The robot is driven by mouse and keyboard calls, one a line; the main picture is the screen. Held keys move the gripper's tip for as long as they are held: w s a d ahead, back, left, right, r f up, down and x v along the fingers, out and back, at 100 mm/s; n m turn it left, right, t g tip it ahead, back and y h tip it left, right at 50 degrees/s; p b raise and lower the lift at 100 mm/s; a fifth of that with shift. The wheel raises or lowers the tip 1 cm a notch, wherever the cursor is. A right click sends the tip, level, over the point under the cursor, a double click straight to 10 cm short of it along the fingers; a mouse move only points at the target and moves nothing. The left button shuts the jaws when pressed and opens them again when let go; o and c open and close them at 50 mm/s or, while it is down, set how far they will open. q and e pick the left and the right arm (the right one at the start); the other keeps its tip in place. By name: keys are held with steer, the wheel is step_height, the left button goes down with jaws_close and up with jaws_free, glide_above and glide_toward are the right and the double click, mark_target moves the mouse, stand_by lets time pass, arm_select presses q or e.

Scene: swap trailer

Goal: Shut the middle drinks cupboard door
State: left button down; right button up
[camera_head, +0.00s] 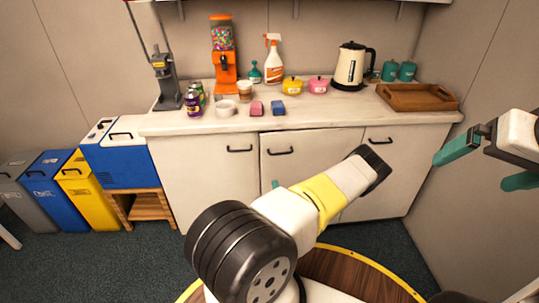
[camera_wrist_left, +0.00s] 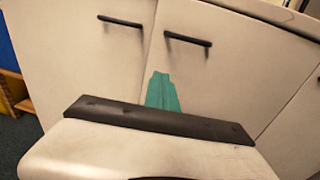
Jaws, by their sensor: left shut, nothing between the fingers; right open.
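The middle cupboard door (camera_head: 312,148) is a pale panel under the counter, with a dark bar handle (camera_head: 280,152) near its upper left. A thin dark line runs down its left edge. It looks almost flush with its neighbours; I cannot tell whether a small gap remains. My left gripper (camera_wrist_left: 162,90) is shut and empty, its teal fingers pointing at the middle door below its handle (camera_wrist_left: 187,39). Contact is unclear. In the head view, my left arm hides most of this gripper and the door's lower part. My right gripper (camera_head: 487,165) is open and empty at the far right.
The left door (camera_head: 205,175) and right door (camera_head: 385,180) look closed. The counter (camera_head: 330,114) holds a kettle (camera_head: 350,66), a wooden tray (camera_head: 418,97), a gumball machine (camera_head: 223,55), cans and cups. Bins and a blue cool box (camera_head: 125,160) stand left. A wall closes the right side.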

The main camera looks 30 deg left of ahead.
mark_target(269, 160)
arm_select(q)
steer(key=x, duration=1.3)
steer(key=shift+w+f, duration=0.1)
steer(key=shift+w, duration=0.25)
